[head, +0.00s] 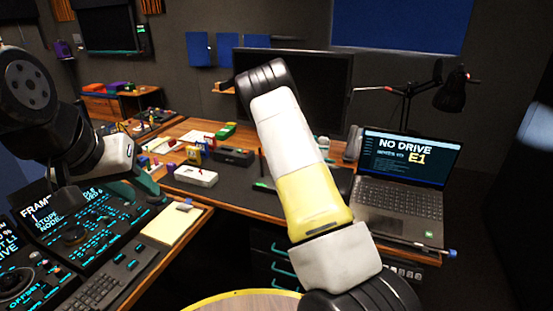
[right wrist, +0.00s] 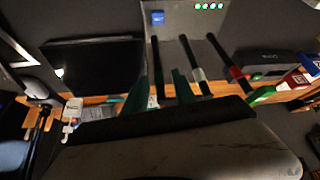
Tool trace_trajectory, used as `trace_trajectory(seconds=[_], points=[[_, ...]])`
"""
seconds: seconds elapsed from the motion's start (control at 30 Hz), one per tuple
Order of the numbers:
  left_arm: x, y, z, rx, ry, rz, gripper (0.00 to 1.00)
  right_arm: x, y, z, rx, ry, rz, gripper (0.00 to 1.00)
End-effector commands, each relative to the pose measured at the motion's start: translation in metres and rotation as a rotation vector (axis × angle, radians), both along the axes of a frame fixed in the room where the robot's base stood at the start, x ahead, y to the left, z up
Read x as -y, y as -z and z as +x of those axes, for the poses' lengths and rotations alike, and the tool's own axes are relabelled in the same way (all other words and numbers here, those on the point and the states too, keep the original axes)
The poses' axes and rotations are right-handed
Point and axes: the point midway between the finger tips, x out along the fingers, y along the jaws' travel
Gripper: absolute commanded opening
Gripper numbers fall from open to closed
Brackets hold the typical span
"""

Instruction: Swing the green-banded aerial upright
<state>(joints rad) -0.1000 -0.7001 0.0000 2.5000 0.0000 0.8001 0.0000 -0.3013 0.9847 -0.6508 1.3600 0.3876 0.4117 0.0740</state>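In the right wrist view, a grey panel (right wrist: 212,28) with green lights has dark aerials running down the picture from it. The leftmost aerial (right wrist: 157,72) looks dark green and seems to be the green-banded one; its band is not clear. Another aerial has a pale band (right wrist: 198,75) and another a red band (right wrist: 235,72). My right gripper (right wrist: 146,88) is close to the leftmost aerial; I see a teal finger beside it, but not whether they touch or whether it grips. My left gripper (head: 143,188) is over the desk in the head view, its opening unclear.
An open laptop (head: 402,178) stands at the right of the desk, with a lamp (head: 450,92) behind. A monitor (head: 318,105) stands behind my right arm. A console (head: 75,235) and a yellow pad (head: 170,225) lie at the left.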

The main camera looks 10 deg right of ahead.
Motion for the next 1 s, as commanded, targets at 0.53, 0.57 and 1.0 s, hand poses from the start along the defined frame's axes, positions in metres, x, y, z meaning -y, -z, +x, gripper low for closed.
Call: trace_trajectory(seconds=[0.53, 0.57, 1.0], points=[[0.000, 0.000, 0.000, 0.000, 0.000, 0.000, 0.33, -0.008, -0.031, -0.018, -0.001, -0.001, 0.000, 0.33], [0.000, 0.000, 0.000, 0.000, 0.000, 0.000, 0.33, -0.008, -0.031, -0.018, -0.001, -0.001, 0.000, 0.33], [0.000, 0.000, 0.000, 0.000, 0.000, 0.000, 0.33, -0.021, -0.123, -0.095, -0.011, -0.015, 0.194, 0.33]])
